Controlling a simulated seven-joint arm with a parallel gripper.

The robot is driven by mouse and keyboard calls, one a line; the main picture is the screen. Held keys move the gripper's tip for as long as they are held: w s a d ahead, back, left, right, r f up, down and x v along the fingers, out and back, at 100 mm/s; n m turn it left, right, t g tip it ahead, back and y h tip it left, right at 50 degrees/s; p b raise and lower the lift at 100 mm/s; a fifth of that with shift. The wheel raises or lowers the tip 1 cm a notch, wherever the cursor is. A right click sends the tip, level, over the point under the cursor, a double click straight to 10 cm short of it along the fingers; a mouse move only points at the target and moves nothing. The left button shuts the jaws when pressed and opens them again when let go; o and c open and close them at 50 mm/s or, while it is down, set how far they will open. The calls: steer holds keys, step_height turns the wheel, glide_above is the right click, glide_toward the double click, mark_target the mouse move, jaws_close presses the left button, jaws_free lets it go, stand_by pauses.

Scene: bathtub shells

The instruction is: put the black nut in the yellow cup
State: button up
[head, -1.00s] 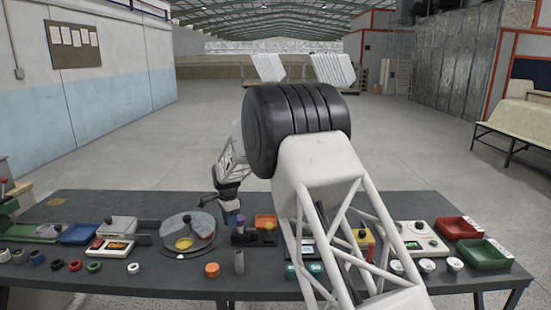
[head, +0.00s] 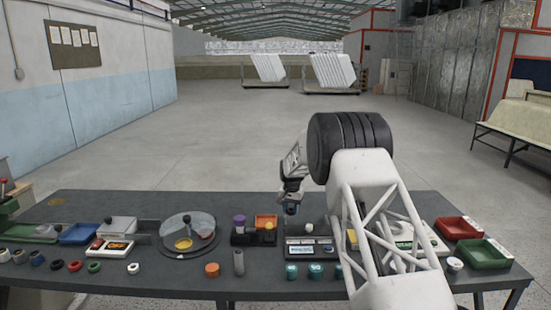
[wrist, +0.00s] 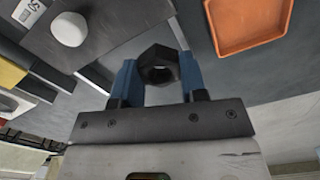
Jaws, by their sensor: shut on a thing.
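My gripper (head: 291,210) hangs above the table behind the grey device, to the right of the orange tray. In the head view the nut is too small to make out. A round yellow cup (head: 183,244) sits in the round grey turntable (head: 170,232) at left centre, well to the left of my gripper. A smaller yellow piece (head: 269,226) stands by the orange tray; I cannot tell its shape well.
The orange tray (head: 264,217) is beside a black holder with a purple piece (head: 239,221). A grey device (head: 310,249) with a white knob (head: 308,229) stands below my gripper. Red (head: 459,227) and green (head: 484,253) bins are at right. Several coloured rings lie at front left.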

steer(key=d+f+n, duration=0.1)
steer(key=d, duration=0.3)
steer(key=w+d+f+n, duration=0.1)
steer(key=d, duration=0.2)
steer(key=w+d+f+n, duration=0.1)
steer(key=d, duration=0.3)
steer(key=shift+w+d+n, duration=0.15)
steer(key=shift+d+n, duration=0.15)
steer(key=a+r+n, duration=0.2)
steer(key=a+n, duration=0.7)
steer(key=a, duration=0.6)
steer(key=s+a+r+n, duration=0.1)
steer(key=a+r+n, duration=0.1)
steer(key=a+n, duration=0.7)
steer(key=a, duration=0.7)
steer(key=shift+s+r, duration=0.3)
steer(key=shift+a, duration=0.1)
steer(key=shift+f, duration=3.1)
steer(key=shift+f, duration=0.1)
steer(key=shift+f, duration=1.8)
